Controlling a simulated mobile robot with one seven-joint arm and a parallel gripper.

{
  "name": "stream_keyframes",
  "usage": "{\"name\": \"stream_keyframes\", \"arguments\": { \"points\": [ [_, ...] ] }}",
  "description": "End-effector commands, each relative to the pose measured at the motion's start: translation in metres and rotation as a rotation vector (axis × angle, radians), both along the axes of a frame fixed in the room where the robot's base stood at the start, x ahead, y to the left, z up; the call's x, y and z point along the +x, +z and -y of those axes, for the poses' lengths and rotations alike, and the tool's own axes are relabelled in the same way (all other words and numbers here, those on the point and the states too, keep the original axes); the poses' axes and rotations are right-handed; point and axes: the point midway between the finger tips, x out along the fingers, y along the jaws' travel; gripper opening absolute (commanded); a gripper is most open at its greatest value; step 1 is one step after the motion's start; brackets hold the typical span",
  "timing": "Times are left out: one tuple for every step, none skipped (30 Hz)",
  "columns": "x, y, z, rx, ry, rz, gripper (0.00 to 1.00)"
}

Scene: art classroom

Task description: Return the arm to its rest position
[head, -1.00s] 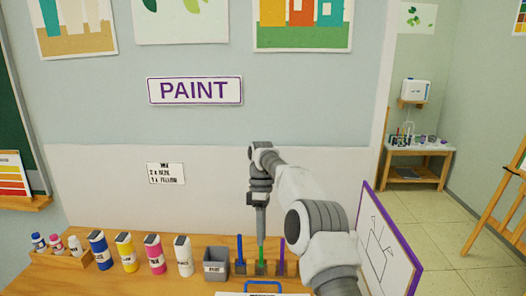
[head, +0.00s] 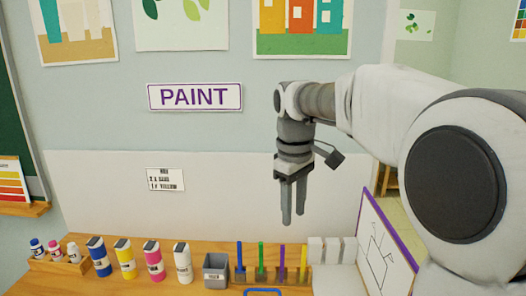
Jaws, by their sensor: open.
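My gripper (head: 294,222) hangs fingers-down above the back right part of the table, in front of the pale wall. Its two fingers are apart with nothing between them. My arm comes in from the right side of the head view, bent and raised, and covers much of the right part of the picture. The wooden table (head: 190,283) lies below the gripper, and the fingertips are clear of it.
Blue, yellow, pink and white bottles (head: 152,260) stand in a row beside a grey cup (head: 215,269). Several coloured brushes (head: 261,258) stand upright in holders near the gripper. A purple-edged board (head: 383,246) stands at right. Small jars (head: 55,250) sit in a wooden rack at left.

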Motion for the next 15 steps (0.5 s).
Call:
{"name": "stream_keyframes", "arguments": {
  "points": [
    [-0.013,0.006,0.006,0.002,-0.037,0.025,0.42],
    [-0.019,0.008,0.009,0.003,-0.059,0.038,0.42],
    [-0.028,0.011,0.013,0.006,-0.088,0.055,0.42],
    [-0.034,0.012,0.016,0.009,-0.109,0.069,0.42],
    [-0.041,0.014,0.018,0.011,-0.131,0.082,0.42],
    [-0.050,0.015,0.022,0.016,-0.161,0.100,0.42],
    [-0.057,0.016,0.025,0.020,-0.183,0.112,0.42],
    [-0.063,0.016,0.028,0.025,-0.206,0.126,0.42],
    [-0.073,0.017,0.031,0.032,-0.236,0.143,0.42],
    [-0.079,0.017,0.034,0.037,-0.257,0.156,0.42],
    [-0.086,0.017,0.036,0.043,-0.281,0.168,0.42],
    [-0.095,0.016,0.039,0.050,-0.309,0.186,0.42],
    [-0.102,0.016,0.042,0.056,-0.333,0.198,0.42],
    [-0.109,0.015,0.045,0.063,-0.354,0.211,0.42],
    [-0.118,0.013,0.048,0.072,-0.385,0.227,0.42]
  ]
}}
